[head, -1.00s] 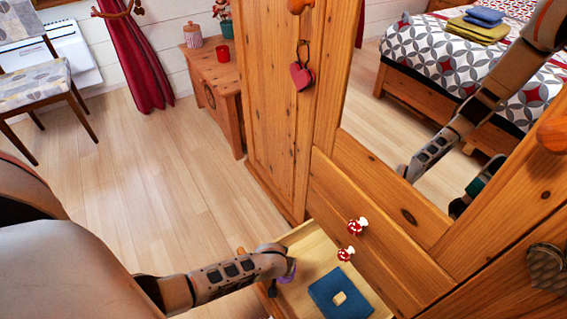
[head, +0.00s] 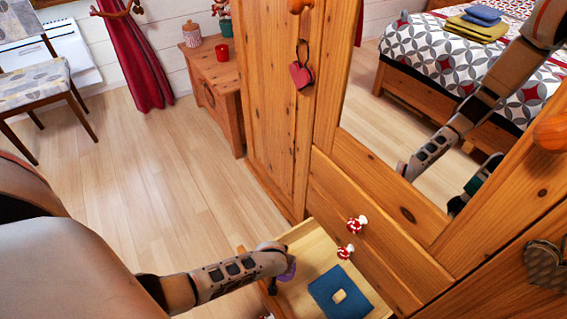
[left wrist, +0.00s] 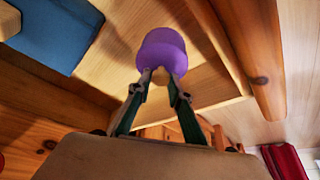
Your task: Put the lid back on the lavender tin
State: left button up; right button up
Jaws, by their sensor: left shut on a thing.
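My left gripper (head: 274,285) is over the left part of an open drawer, mostly hidden by its own wrist in the head view. In the left wrist view its fingers (left wrist: 160,80) are closed on a tan knob at the near end of a purple lid (left wrist: 162,45). A little of the purple also shows beside the wrist in the head view (head: 290,269). I cannot tell whether the purple shape is the lid alone or the lid against the lavender tin. No separate tin is visible. My right gripper is not in view.
The open drawer (head: 376,301) holds a blue flat item (head: 326,301) with a tan piece on top. The wardrobe mirror (head: 372,150) reflects a bed and an arm. Open floor (head: 160,190) lies left.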

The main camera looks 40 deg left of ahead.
pick_arm(q)
jog(key=o, duration=1)
jog(key=shift+o, duration=0.2)
jog(key=o, duration=0.4)
jog(key=shift+w+r+p, duration=0.1)
jog(key=shift+r+p, duration=1.25)
jog(key=shift+r, duration=0.4)
jog(key=shift+r+p, duration=1.5)
jog(key=shift+r, duration=0.3)
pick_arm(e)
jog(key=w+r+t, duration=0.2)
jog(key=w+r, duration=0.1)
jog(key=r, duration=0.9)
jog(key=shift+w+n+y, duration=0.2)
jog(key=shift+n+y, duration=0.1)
pick_arm(q)
jog(key=shift+f, duration=0.1)
